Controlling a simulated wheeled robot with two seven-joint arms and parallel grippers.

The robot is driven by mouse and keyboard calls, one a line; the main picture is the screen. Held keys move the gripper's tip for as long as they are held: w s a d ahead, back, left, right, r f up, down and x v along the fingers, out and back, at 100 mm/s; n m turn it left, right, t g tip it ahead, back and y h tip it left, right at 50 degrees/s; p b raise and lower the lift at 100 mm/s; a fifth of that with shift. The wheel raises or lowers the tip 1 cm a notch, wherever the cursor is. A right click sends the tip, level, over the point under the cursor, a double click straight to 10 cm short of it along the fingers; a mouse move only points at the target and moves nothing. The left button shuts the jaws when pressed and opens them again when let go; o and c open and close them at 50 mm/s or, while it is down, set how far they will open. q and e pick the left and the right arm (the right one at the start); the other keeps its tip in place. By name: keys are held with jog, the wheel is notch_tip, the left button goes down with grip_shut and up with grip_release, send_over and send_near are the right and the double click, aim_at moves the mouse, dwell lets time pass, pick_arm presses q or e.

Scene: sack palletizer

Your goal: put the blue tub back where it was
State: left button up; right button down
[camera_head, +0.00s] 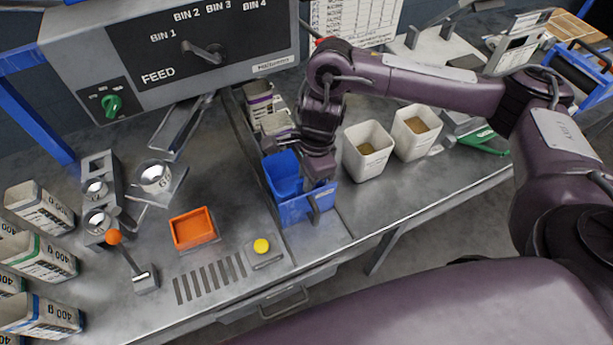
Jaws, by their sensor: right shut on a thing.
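The blue tub (288,209) is in the middle of the head view, upright and open at the top. My right gripper (317,190) reaches down from above and is shut on the tub's right side wall. The gripper's wrist hides part of the tub's rim and back. I cannot tell whether the tub's base touches the bench or hangs just above it. The inside that shows looks empty. My left gripper is not in view.
Two white containers with brown contents (368,151) stand right of the tub. Small cartons (262,104) stand behind it. An orange tray (194,228), a yellow button (261,246) and an orange-knobbed lever (145,278) are to the left. Bare bench (320,232) shows in front of the tub.

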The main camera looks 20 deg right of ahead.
jog(key=shift+f, duration=0.1)
jog(key=c, duration=1.5)
grip_release()
jog(key=shift+r, duration=0.6)
notch_tip(320, 180, up, 11)
jog(key=d+p, duration=0.1)
jog(key=shift+d, duration=0.4)
